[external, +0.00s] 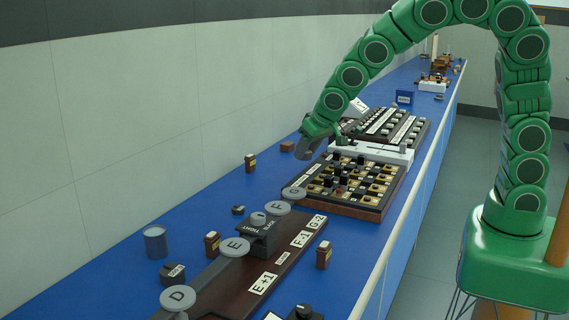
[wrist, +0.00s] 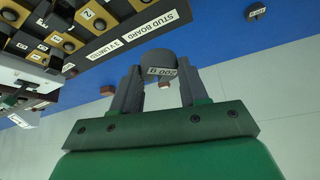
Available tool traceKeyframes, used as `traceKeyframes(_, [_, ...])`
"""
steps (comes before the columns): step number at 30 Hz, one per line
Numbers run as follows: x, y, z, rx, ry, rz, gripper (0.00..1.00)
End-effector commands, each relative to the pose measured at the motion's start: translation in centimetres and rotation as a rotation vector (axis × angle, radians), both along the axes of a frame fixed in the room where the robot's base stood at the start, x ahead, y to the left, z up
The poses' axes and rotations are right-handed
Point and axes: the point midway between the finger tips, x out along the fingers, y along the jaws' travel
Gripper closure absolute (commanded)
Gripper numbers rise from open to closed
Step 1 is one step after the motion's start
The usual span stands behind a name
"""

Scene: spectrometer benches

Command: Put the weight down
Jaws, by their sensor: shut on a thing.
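The weight (wrist: 157,62) is a grey cylinder with a pale label that seems to read 200 g, upside down in the wrist view. My gripper (wrist: 160,92) is shut on it, one grey finger on each side. In the external view my gripper (external: 305,150) hangs over the blue bench (external: 215,275), on its wall side, beyond the near boards. I cannot make out the weight there, nor tell its exact height above the bench.
The stud board (external: 372,205), with rows of studs, stands to the right of my gripper; its label (wrist: 150,28) shows in the wrist view. A small brown block (external: 287,146) lies nearby. A grey cylinder (external: 155,242) and dark board (external: 250,275) are nearer. Blue surface by the wall is mostly clear.

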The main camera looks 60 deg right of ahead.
Motion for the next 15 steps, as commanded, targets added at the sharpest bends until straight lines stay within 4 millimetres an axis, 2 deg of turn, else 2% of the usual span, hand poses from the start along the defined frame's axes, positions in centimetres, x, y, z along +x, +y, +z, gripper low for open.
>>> traceKeyframes(15, [6.1, 0.9, -2.7, -0.001, 0.000, 0.003, 1.00])
